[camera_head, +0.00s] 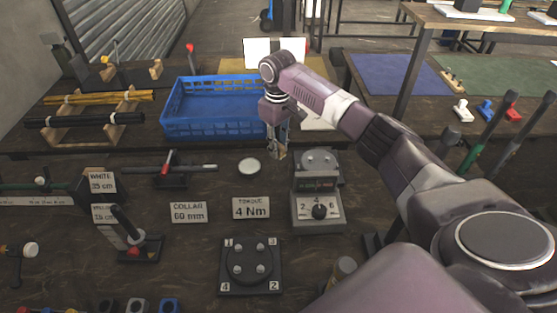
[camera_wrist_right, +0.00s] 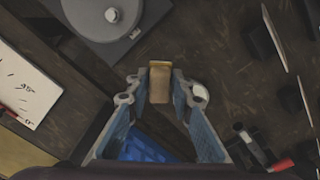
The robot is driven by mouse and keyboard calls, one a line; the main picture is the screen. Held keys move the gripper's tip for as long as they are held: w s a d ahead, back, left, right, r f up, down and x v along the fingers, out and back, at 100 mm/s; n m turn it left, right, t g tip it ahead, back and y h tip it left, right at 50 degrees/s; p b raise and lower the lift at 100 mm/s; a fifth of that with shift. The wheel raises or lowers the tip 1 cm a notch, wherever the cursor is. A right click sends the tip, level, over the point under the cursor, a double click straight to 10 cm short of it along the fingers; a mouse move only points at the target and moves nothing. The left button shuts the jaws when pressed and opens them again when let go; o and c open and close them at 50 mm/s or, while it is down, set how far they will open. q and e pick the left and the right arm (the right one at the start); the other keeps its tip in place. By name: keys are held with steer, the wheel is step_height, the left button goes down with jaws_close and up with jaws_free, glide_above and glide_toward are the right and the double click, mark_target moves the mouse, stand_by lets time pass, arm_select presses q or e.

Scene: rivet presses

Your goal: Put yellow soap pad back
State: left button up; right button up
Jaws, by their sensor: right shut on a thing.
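The yellow soap pad (camera_wrist_right: 160,86) is a small tan-yellow block between the fingertips of my right gripper (camera_wrist_right: 155,82) in the right wrist view. The fingers are shut on its two sides. In the head view my right gripper (camera_head: 277,140) points down in front of the blue crate's right end, and a small yellowish bit of the pad (camera_head: 280,154) shows at its tips. It appears held above the dark bench, left of the grey dial box. My left gripper is not in view.
A blue crate (camera_head: 215,126) stands behind. A white round disc (camera_head: 249,168) and the "4 Nm" card (camera_head: 251,207) lie near the gripper. The grey dial box (camera_head: 319,209) stands to the right. A numbered plate (camera_head: 262,288) lies in front. Bare bench shows between them.

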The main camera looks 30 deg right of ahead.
mark_target(278, 170)
steer(key=shift+f, duration=3.3)
steer(key=shift+f, duration=0.15)
steer(key=o, duration=1)
step_height(278, 170, up, 12)
steer(key=shift+a+r+b, duration=0.1)
steer(key=shift+r+b, duration=0.1)
steer(key=shift+b, duration=0.15)
